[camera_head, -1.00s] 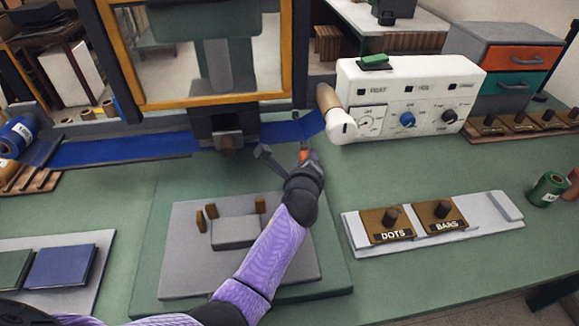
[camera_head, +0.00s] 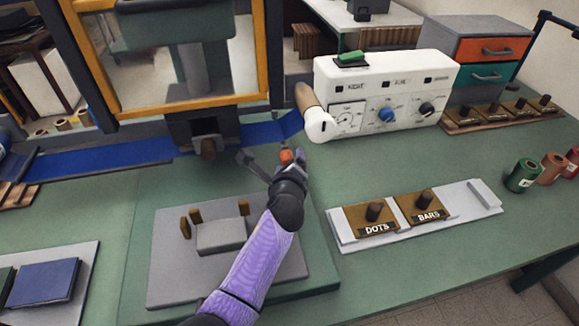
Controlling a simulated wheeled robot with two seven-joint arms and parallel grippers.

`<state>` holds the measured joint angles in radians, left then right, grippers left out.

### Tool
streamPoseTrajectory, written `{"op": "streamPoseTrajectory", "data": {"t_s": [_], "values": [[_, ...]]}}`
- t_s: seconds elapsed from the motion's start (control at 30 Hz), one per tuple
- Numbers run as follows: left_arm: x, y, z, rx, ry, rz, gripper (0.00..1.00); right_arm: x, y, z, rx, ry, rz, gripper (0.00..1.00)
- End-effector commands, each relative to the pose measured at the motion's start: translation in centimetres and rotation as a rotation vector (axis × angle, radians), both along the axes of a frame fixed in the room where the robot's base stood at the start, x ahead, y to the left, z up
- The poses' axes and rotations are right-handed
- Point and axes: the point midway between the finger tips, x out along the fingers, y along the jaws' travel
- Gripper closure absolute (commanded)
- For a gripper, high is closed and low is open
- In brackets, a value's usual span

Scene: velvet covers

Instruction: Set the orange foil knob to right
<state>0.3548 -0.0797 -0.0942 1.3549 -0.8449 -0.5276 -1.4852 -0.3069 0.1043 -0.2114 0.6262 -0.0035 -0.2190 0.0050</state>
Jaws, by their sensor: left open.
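A white control box (camera_head: 385,95) stands at the back, right of centre, with a dial (camera_head: 347,118), a blue knob (camera_head: 386,114) in the middle and a dark knob (camera_head: 427,109) at the right. Small labels above them are too blurred to read surely. I see no clear orange knob on the box. My left gripper (camera_head: 267,159) is open, in front of the box and to its left, apart from the knobs. A small orange patch (camera_head: 286,156) shows at its tip; I cannot tell whether it belongs to the gripper. My right gripper is not in view.
A tan-and-white handle (camera_head: 312,112) sticks out at the box's left end. A yellow-framed press (camera_head: 165,100) and a blue strip (camera_head: 100,152) are left. A tray with DOTS and BARS blocks (camera_head: 455,208) lies in front of the box. Green table between them is clear.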

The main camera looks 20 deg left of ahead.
Motion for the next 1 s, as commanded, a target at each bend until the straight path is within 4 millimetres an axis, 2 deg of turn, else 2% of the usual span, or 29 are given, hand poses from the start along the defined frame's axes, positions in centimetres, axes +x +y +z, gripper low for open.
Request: {"op": "streamPoseTrajectory", "data": {"t_s": [0.03, 0.2, 0.4, 1.0], "values": [[-0.9, -0.3, 0.8, -0.001, 0.0, 0.0, 0.24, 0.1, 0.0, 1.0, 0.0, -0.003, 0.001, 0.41], [-4.7, -1.4, 1.9, -0.003, 0.001, -0.002, 0.24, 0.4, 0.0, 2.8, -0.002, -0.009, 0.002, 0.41], [-7.6, -2.2, 2.5, -0.003, 0.0, -0.002, 0.24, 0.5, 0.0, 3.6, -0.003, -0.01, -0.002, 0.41], [-8.0, -2.3, 2.4, -0.003, 0.0, -0.002, 0.24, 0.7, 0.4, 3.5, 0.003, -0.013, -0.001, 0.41]]}}
